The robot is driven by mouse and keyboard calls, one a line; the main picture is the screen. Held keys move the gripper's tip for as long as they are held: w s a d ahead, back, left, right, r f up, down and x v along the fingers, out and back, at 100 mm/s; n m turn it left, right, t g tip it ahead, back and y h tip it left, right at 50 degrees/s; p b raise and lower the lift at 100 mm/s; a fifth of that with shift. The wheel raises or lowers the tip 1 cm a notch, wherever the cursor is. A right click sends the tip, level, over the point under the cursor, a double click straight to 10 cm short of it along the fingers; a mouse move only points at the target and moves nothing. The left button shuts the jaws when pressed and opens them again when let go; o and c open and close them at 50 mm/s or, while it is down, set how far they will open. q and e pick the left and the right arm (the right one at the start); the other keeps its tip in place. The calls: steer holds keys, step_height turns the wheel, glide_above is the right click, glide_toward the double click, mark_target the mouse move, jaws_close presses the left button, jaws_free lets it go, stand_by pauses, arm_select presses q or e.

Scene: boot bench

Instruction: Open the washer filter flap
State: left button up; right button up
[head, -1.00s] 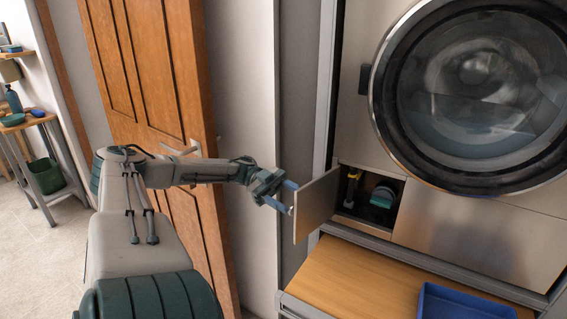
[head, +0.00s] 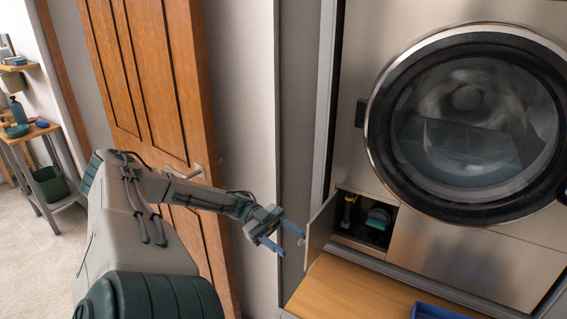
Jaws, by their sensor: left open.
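The washer (head: 440,225) has a round glass door at the right. Its small metal filter flap (head: 320,230) stands swung open at the lower left, hinged on its left side. Behind it the filter recess (head: 365,222) shows a teal round filter cap (head: 379,217) and a yellow-topped part (head: 350,200). My left gripper (head: 288,240) is open, with its fingers just left of the flap. One fingertip is close to the flap's outer face; I cannot tell whether it touches. My right gripper is not in view.
A wooden bench top (head: 375,293) lies below the flap, with a blue tray (head: 432,312) at its front right. A brown wooden door (head: 160,90) stands behind my left arm. A side table (head: 35,130) with a green bin is far left.

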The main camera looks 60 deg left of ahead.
arm_select(q)
steer(key=s+d+p, duration=0.4)
steer(key=s+d, duration=0.1)
steer(key=d, duration=0.1)
steer(key=shift+d+r, duration=0.15)
steer(key=shift+r, duration=0.2)
